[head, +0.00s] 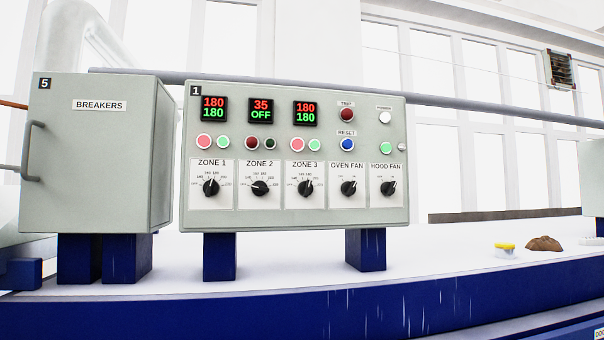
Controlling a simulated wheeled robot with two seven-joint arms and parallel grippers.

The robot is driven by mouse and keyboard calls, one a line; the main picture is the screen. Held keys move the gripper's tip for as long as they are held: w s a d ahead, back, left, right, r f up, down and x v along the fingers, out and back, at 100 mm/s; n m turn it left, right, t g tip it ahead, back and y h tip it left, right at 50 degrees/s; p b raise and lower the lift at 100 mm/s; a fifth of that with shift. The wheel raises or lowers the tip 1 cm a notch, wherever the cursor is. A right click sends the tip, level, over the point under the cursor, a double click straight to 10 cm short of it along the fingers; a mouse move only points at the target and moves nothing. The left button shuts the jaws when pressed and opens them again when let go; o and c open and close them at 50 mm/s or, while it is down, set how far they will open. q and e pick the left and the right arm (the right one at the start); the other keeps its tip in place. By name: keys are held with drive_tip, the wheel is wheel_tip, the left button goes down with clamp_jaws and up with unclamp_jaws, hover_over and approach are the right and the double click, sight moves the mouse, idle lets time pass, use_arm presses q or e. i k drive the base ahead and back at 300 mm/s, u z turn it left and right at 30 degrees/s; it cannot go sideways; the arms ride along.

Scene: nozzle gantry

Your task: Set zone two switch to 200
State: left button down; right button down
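The zone 2 switch (259,188) is a black rotary knob on a white dial plate, second from the left on the grey control panel (300,217). Its pointer looks turned toward the left side of the dial; the exact mark is too small to read. The zone 2 display (261,110) above it reads 35 in red and OFF in green. The two lamps under that display, one red (252,143) and one green (270,144), look dark. Neither of my grippers is in view.
Zone 1 (211,187) and zone 3 (306,188) knobs flank it; their displays read 180 over 180. Oven fan (348,187) and hood fan (388,187) knobs sit further right. A breakers cabinet (95,150) stands left. The space before the panel is clear.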

sight(259, 187)
drive_tip(key=u, duration=2.1)
drive_tip(key=k, duration=1.2)
drive_tip(key=z, duration=2.35)
